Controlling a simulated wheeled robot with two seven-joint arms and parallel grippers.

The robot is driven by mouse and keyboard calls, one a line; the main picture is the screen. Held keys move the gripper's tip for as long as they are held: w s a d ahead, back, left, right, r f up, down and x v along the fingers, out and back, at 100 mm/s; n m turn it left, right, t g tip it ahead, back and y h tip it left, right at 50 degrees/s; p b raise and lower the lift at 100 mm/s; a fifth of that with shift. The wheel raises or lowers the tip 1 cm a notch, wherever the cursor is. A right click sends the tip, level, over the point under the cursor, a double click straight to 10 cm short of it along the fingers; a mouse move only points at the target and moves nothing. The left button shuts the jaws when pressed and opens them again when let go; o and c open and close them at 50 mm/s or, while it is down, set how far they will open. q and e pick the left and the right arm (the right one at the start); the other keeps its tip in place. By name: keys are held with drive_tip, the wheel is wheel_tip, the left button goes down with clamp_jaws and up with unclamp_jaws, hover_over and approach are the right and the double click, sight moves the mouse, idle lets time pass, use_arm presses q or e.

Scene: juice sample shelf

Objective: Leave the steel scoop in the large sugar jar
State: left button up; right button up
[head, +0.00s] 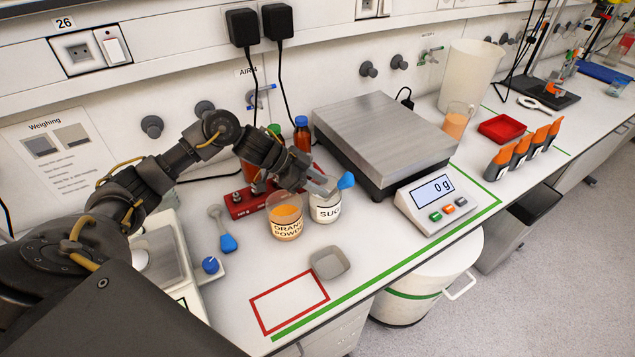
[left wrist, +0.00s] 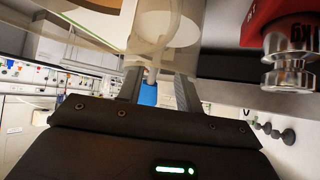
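The sugar jar (head: 326,212) is a white-filled jar with a partly hidden "SUG" label, beside the orange powder jar (head: 285,222). A blue scoop handle (head: 346,181) sticks out above the sugar jar on its right side; the scoop's bowl is hidden. My left gripper (head: 322,187) is over the sugar jar's mouth, close to this handle. In the left wrist view, the blue handle (left wrist: 148,93) shows between the two fingers, with a gap on its right, so the gripper looks open. My right gripper is not in view.
Another blue-handled scoop (head: 227,243) lies left of the jars. A red weight block (head: 241,205) and bottles stand behind. The scale (head: 385,140) is at the right.

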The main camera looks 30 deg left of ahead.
use_arm(q)
drive_tip(key=b+v, duration=0.2)
drive_tip(key=v, duration=0.8)
drive_tip(key=shift+a+r+b, duration=0.25)
drive_tip(key=shift+r+b, duration=0.05)
drive_tip(key=shift+s+r, duration=0.1)
drive_tip(key=s+a+r+p, duration=0.2)
drive_tip(key=a+r+p, duration=0.1)
drive_tip(key=r, duration=0.3)
drive_tip(key=shift+a+p, duration=0.15)
drive_tip(key=shift+p, duration=0.75)
drive_tip(key=shift+r, duration=0.1)
wheel_tip(320, 180, up, 6)
drive_tip(key=p, duration=0.6)
